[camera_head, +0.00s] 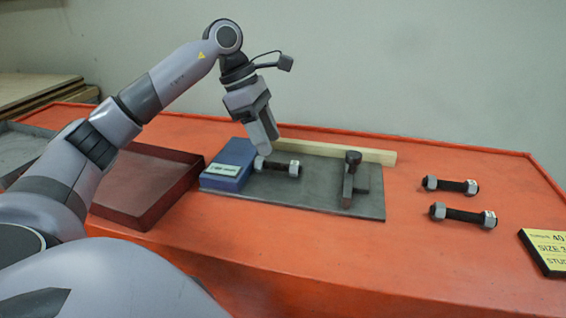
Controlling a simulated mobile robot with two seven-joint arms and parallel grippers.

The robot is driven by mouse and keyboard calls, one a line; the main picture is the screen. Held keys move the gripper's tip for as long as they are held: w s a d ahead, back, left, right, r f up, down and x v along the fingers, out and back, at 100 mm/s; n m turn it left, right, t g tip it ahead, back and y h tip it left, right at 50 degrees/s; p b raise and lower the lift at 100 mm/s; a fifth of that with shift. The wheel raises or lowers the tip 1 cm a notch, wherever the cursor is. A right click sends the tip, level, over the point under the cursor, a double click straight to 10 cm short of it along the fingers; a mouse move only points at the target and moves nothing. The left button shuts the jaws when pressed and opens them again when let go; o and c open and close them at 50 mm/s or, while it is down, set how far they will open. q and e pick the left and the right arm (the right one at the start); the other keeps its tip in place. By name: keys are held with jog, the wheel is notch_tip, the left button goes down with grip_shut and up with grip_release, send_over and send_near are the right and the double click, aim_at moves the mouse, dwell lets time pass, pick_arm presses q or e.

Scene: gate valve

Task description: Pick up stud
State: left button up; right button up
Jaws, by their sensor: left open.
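A dark stud with a pale nut at each end (278,167) lies on the grey plate (325,197), beside the blue box. Two more such studs lie on the bare orange table at the right: an upper one (451,185) and a lower one (462,216). My left gripper (264,152) points down at the left end of the stud on the plate. Its jaws are open, though the finger gap is hard to see from here. I cannot tell whether it touches the stud. My right gripper is not in view.
A blue box (229,170) sits on the plate's left end. A dark upright clamp-like tool (350,180) stands on the plate. A wooden strip (340,151) runs behind. A red-brown tray (142,190) is at left, a yellow-black sign (546,250) at right. Orange table (400,255) is clear in front.

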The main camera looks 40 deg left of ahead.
aim_at(276, 163)
pick_arm(q)
jog(key=x, duration=0.5)
jog(key=shift+s+f, duration=0.25)
grip_shut()
